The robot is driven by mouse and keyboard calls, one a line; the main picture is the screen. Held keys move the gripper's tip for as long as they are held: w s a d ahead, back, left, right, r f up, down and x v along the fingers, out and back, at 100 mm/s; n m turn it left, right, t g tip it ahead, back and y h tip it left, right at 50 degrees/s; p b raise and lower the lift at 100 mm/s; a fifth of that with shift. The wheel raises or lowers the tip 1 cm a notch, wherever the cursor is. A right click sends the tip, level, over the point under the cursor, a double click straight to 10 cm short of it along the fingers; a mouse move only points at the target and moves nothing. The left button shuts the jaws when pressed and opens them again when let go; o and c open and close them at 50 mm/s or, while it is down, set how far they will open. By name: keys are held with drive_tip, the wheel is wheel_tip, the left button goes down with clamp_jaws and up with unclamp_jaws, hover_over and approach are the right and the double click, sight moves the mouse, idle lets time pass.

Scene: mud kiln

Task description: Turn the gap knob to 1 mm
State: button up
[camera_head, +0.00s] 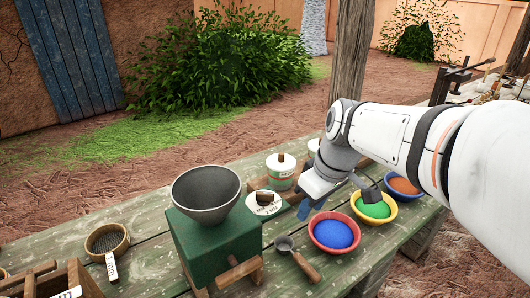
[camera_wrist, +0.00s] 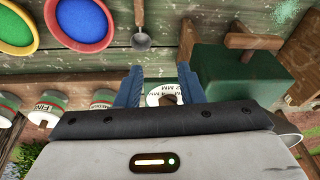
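The green mill (camera_head: 215,245) with a grey hopper (camera_head: 206,190) stands on the table in the head view. On its right side is a white round dial (camera_head: 262,206) with mm marks and a small brown wooden gap knob (camera_head: 264,197). In the wrist view the dial (camera_wrist: 154,95) shows between my fingers, partly hidden by my gripper body; "2 MM" is legible, but the knob's setting is not clear. My gripper (camera_wrist: 159,82) is open, its two blue fingers apart with nothing seen held. In the head view my gripper (camera_head: 303,211) is just right of the dial, apart from it.
Bowls of blue (camera_head: 333,233), green (camera_head: 374,207) and orange powder (camera_head: 404,186) stand to the right. A scoop (camera_head: 295,257) lies in front. Labelled jars (camera_head: 281,172) stand behind the dial. A round sieve (camera_head: 106,241) lies at left.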

sight(264, 193)
drive_tip(key=w+a+r+n+g+y, duration=0.1)
drive_tip(key=w+a+r+n+y, duration=0.15)
drive_tip(key=w+a+n, duration=0.5)
drive_tip(key=shift+n, duration=0.55)
drive_tip(key=f, duration=0.2)
drive_tip(key=w+a+f, duration=0.1)
drive_tip(key=f, duration=0.1)
drive_tip(key=w+a+f, duration=0.1)
drive_tip(key=f, duration=0.1)
drive_tip(key=shift+f, duration=0.35)
clamp_jaws()
